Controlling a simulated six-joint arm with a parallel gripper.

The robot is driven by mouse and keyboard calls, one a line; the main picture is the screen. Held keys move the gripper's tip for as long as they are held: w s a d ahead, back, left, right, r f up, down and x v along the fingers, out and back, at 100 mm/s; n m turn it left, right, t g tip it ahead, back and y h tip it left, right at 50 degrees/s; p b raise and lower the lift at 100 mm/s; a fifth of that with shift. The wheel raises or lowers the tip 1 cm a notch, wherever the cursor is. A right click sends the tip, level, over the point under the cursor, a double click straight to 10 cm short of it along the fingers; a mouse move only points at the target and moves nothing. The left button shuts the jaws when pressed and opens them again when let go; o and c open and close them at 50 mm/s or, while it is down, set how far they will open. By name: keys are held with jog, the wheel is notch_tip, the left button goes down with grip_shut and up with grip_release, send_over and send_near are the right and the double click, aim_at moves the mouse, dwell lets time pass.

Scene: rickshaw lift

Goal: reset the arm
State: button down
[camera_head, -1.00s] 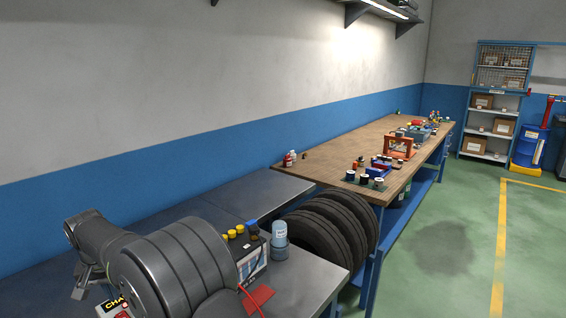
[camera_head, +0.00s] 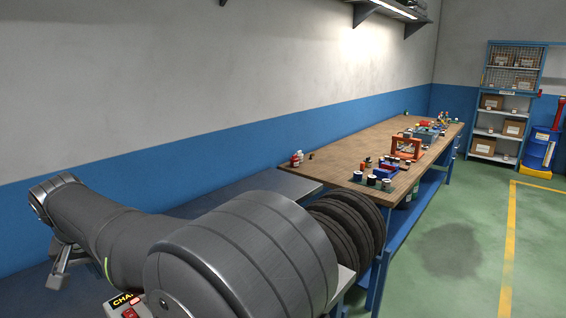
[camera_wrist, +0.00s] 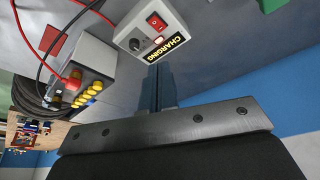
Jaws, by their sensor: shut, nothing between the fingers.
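My gripper (camera_wrist: 157,88) is in the wrist view, its narrow fingers together with nothing between them. It points towards a grey bench top, beside a white charger box (camera_wrist: 150,28) with a red switch and a "CHARGING" label. The charger box also shows at the bottom of the head view (camera_head: 128,305). In the head view my grey arm stretches across the lower left, its far end close to the blue wall band. A battery (camera_wrist: 85,62) with yellow caps and red and black cables lies left of the charger in the wrist view. My arm hides it in the head view.
Black tyres (camera_head: 350,225) stand just right of my arm. Beyond them a long wooden workbench (camera_head: 345,160) carries jars, an orange frame and small parts. A shelf rack (camera_head: 500,125) and a blue drum (camera_head: 540,150) stand far right. The green floor is clear.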

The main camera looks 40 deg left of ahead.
jog(key=shift+y, duration=0.5)
jog(key=shift+s+d+r, duration=0.2)
jog(key=shift+d+r, duration=0.45)
jog(key=shift+d, duration=0.05)
jog(key=shift+s+d+r, duration=0.25)
jog(key=shift+d+r, duration=0.45)
jog(key=shift+s+d+r, duration=0.2)
jog(key=shift+d+r, duration=0.45)
jog(key=shift+d, duration=0.05)
jog(key=w+a+f+h, duration=0.2)
jog(key=w+a+f, duration=0.2)
jog(key=a+f, duration=0.5)
jog(key=shift+a+f+g, duration=0.3)
jog(key=shift+f, duration=0.7)
